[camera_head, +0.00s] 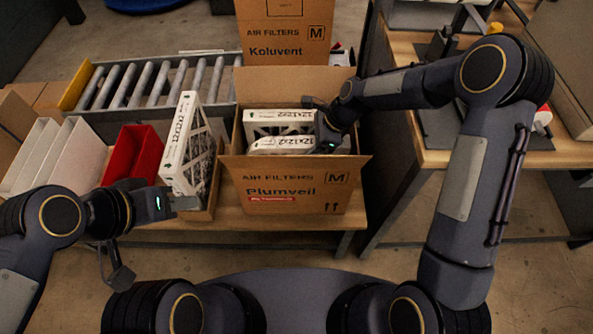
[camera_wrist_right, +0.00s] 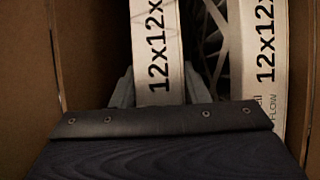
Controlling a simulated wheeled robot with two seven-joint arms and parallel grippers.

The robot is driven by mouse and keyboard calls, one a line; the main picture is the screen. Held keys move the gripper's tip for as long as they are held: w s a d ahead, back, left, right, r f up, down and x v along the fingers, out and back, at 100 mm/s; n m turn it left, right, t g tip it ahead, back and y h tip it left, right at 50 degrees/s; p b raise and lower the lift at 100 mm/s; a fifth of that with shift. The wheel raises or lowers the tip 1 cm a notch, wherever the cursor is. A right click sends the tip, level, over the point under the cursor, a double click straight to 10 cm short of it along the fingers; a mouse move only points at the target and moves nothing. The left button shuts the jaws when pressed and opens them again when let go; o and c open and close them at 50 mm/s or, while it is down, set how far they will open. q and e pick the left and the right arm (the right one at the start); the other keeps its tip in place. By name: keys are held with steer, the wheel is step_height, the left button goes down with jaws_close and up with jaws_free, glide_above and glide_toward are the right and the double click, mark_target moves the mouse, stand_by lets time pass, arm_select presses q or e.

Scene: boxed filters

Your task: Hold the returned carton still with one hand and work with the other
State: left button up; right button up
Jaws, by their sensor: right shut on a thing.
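An open cardboard carton marked Plumveil (camera_head: 300,190) stands on the bench in the middle of the head view, with two white-framed filters in it. My right gripper (camera_head: 312,122) reaches inside the carton at its right side. In the right wrist view its fingers (camera_wrist_right: 160,92) close on both sides of one 12x12 filter (camera_wrist_right: 157,45); another filter (camera_wrist_right: 262,60) stands beside it. My left gripper (camera_head: 188,203) is beside the carton on the left, at the near edge of a low brown tray (camera_head: 208,208). Its fingertips are too small to read.
A pleated filter (camera_head: 183,145) stands tilted in the low tray. A red bin (camera_head: 133,155) and white bins (camera_head: 50,155) stand further left. A roller conveyor (camera_head: 150,82) and a Koluvent carton (camera_head: 287,42) are behind. Another table (camera_head: 435,158) is at the right.

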steer(key=o, duration=0.9)
steer(key=shift+o, duration=0.2)
steer(key=v, duration=0.8)
steer(key=shift+a, duration=0.1)
